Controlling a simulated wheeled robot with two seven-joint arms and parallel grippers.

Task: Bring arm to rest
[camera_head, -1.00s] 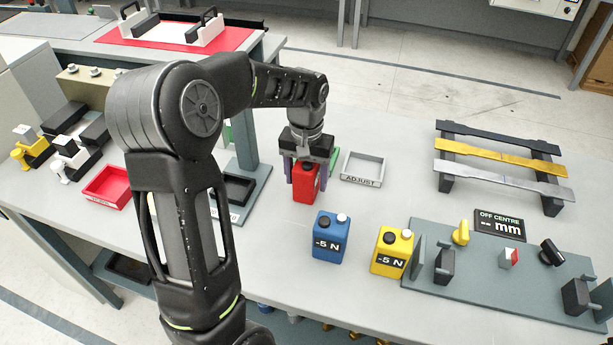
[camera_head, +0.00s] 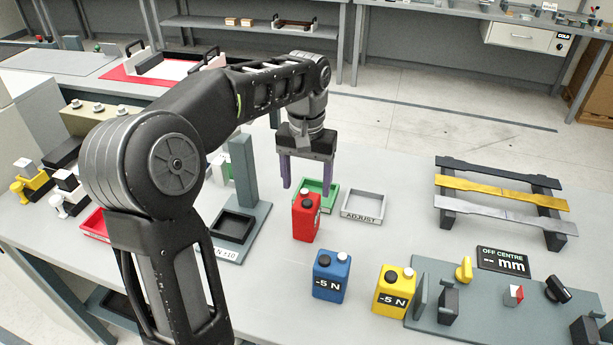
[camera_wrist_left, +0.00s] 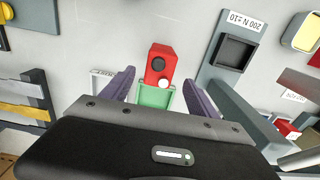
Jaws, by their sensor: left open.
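My left gripper (camera_head: 308,189) is open and empty, raised above the table, with its two purple fingers spread apart. It is above and behind the red canister (camera_head: 306,217), which stands upright on the table. In the left wrist view the open fingers (camera_wrist_left: 162,90) show on either side of the red canister (camera_wrist_left: 160,63), apart from it. A green tray (camera_head: 318,192) lies behind the canister, partly hidden by it and the gripper. My right gripper is not in view.
A blue canister (camera_head: 331,277) and a yellow canister (camera_head: 394,291) stand in front. The ADJUST tray (camera_head: 363,206) is right of the gripper. A post (camera_head: 243,172) with a black tray (camera_head: 234,227) stands left. A rack of strips (camera_head: 500,187) and a fixture plate (camera_head: 480,310) are at right.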

